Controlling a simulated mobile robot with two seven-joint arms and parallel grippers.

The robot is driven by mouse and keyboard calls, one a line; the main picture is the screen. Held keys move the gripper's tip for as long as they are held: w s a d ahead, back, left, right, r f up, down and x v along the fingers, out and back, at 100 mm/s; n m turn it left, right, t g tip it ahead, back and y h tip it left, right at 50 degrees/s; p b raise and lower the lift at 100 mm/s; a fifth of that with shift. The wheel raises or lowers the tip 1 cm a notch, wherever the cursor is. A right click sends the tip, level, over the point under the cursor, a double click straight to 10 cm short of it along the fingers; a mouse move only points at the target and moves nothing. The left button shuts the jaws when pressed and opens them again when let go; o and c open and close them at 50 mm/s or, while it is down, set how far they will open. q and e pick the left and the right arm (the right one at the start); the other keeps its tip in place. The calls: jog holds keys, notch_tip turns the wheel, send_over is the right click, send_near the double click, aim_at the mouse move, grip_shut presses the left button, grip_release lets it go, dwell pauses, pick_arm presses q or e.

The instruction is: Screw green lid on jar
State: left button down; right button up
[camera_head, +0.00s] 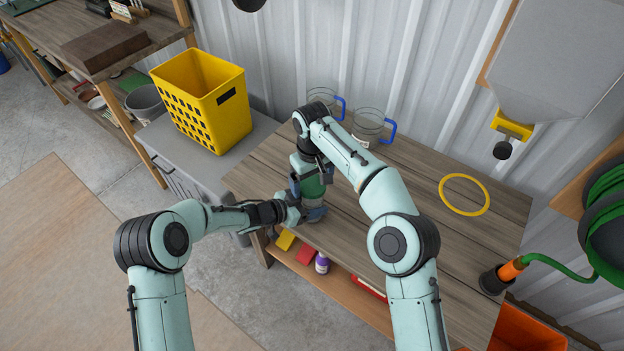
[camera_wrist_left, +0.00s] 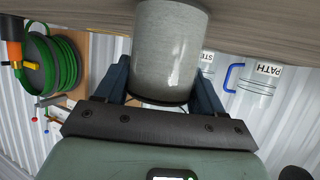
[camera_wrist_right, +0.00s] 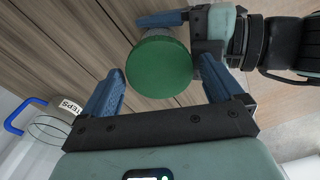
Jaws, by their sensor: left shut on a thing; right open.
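The grey jar (camera_wrist_left: 172,45) stands upright on the wooden table, between the fingers of my left gripper (camera_wrist_left: 163,88), which is shut on it. The round green lid (camera_wrist_right: 160,67) lies over the jar's top, seen from above in the right wrist view. It also shows in the head view (camera_head: 313,187). I cannot tell how far it is screwed on. My right gripper (camera_head: 308,172) points down over the jar from above. Its fingers are open, one on each side of the lid. Much of the jar is hidden by the grippers in the head view.
Two clear mugs with blue handles (camera_head: 369,126) stand behind the jar, near the wall. A yellow ring (camera_head: 464,195) lies at the table's right. A yellow basket (camera_head: 203,97) sits on the grey cabinet at left. The table's middle right is clear.

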jog(key=c, duration=1)
jog(key=m, duration=0.8)
jog(key=o, duration=1.1)
jog(key=shift+w+r, duration=0.1)
jog(key=shift+r, duration=3.65)
